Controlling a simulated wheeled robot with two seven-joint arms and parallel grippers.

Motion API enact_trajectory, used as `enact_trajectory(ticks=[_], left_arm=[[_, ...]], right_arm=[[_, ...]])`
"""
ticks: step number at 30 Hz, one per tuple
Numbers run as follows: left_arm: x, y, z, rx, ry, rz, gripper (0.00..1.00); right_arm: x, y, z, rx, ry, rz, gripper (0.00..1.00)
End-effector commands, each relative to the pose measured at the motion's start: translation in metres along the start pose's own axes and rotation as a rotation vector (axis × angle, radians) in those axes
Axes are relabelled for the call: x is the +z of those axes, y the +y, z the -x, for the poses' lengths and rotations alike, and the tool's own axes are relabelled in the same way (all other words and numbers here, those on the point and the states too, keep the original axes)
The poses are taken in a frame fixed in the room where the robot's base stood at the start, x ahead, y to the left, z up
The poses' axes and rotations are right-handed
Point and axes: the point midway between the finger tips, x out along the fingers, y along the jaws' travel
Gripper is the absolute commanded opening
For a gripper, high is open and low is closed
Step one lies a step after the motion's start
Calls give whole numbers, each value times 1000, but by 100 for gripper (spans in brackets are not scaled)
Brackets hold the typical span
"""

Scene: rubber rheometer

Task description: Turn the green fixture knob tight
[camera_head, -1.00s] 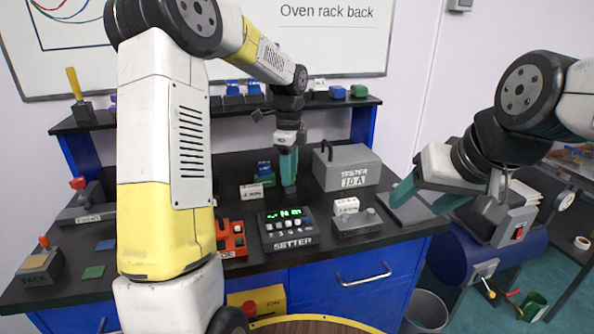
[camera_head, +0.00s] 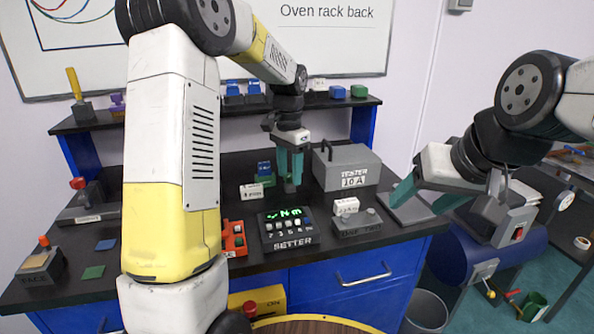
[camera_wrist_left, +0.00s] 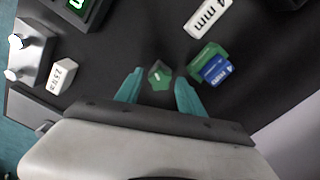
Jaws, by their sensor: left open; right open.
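The green knob (camera_wrist_left: 159,75) shows in the left wrist view, a small faceted green piece on the dark bench top. It lies between the two teal fingertips of my left gripper (camera_wrist_left: 158,84), with dark gaps on both sides, so the gripper is open around it. In the head view my left gripper (camera_head: 290,184) points down at the bench, left of the TESTER box, and its fingers hide the knob there. My right gripper (camera_head: 415,203) is open and empty over the bench's right end.
A green block with a blue 4 mm piece (camera_head: 265,172) stands close left of my left gripper. The TESTER box (camera_head: 347,170) is close on its right. The SETTER unit (camera_head: 286,229) with a lit green display and a grey block with a white tag (camera_head: 358,223) are in front.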

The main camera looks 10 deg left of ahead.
Motion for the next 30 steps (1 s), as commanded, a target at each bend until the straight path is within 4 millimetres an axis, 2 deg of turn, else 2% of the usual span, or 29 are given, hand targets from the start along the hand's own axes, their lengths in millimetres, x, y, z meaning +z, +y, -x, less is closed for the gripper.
enact_trajectory(ticks=[3,8,16,24,30], left_arm=[[0,0,0,0,1,138,46],[0,0,0,0,1,233,46],[0,0,0,0,1,554,46],[0,0,0,0,1,599,46],[0,0,0,0,1,597,6]], right_arm=[[0,0,0,0,0,0,62],[0,0,0,0,0,0,62],[0,0,0,0,0,0,62],[0,0,0,0,0,0,62],[0,0,0,0,0,0,62]])
